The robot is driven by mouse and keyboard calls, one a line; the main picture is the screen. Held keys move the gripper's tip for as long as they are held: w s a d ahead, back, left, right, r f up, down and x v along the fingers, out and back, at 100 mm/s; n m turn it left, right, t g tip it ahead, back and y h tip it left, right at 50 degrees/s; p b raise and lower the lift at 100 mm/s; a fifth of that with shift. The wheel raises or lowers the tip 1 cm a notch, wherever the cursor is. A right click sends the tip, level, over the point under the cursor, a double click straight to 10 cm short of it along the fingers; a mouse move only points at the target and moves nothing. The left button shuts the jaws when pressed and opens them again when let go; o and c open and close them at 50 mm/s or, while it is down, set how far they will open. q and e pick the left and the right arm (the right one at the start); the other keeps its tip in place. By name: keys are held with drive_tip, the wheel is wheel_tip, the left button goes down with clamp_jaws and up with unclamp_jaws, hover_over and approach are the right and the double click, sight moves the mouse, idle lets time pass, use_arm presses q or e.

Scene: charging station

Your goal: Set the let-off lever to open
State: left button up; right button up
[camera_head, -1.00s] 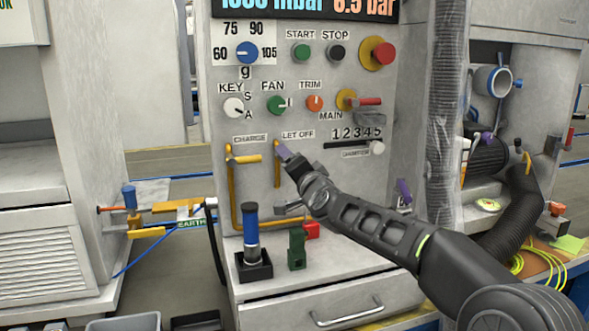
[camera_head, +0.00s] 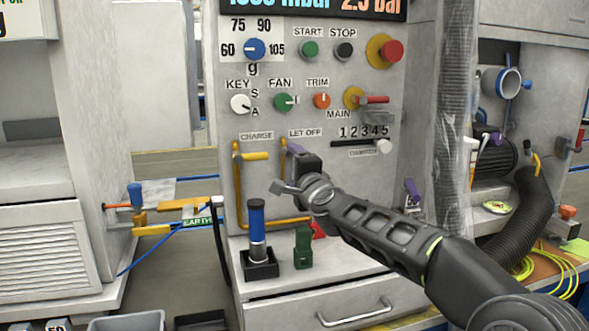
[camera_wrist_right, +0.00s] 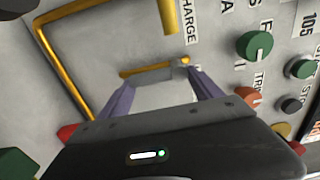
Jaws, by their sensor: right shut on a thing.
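The let-off lever, a yellow handle under the LET OFF label, shows as a small yellow part (camera_head: 283,147) in the head view, mostly hidden by my right gripper (camera_head: 294,149). In the right wrist view, the let-off lever (camera_wrist_right: 152,69) lies between the purple fingers of my right gripper (camera_wrist_right: 160,75), which is shut on it. The handle points down the panel from its pivot, roughly along the pipe's line. The charge lever (camera_head: 255,156) beside it lies sideways; it also shows in the wrist view (camera_wrist_right: 167,15). My left gripper is out of view.
The panel above carries the green fan knob (camera_head: 284,103), orange trim knob (camera_head: 321,100) and red main handle (camera_head: 375,100). Below, a blue-handled tool (camera_head: 257,228) and green block (camera_head: 303,247) stand on the ledge. A wrapped column (camera_head: 457,120) rises at right.

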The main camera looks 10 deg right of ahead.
drive_tip(key=shift+f, duration=0.1)
drive_tip(key=o, duration=2.1)
drive_tip(key=shift+s, duration=0.15)
drive_tip(key=s, duration=0.7)
drive_tip(key=shift+s+d+b, duration=0.25)
drive_tip(key=shift+d+b, duration=0.05)
drive_tip(key=shift+b, duration=0.1)
